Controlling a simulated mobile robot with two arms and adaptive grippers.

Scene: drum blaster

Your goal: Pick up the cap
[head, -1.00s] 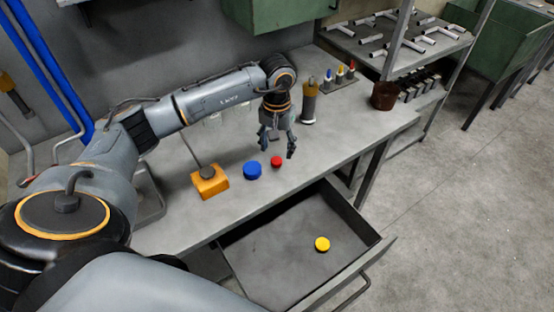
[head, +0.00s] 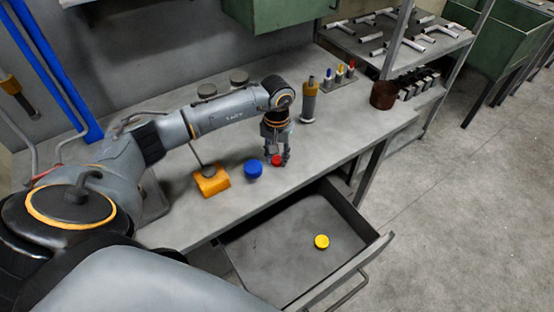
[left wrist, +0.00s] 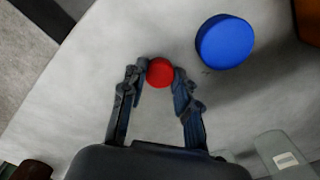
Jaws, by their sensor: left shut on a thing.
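A small red cap (head: 277,160) stands on the grey workbench near its front edge. My left gripper (head: 277,156) reaches down from above and is shut on the red cap, with one finger on each side. The left wrist view shows the red cap (left wrist: 160,72) between the two fingertips (left wrist: 160,78). A larger blue cap (head: 253,169) sits just left of it on the bench; it also shows in the left wrist view (left wrist: 225,41). A yellow cap (head: 322,242) lies in the open drawer. My right gripper is not in view.
An orange block (head: 211,181) with a rod stands left of the blue cap. The open drawer (head: 270,265) juts out below the bench front.

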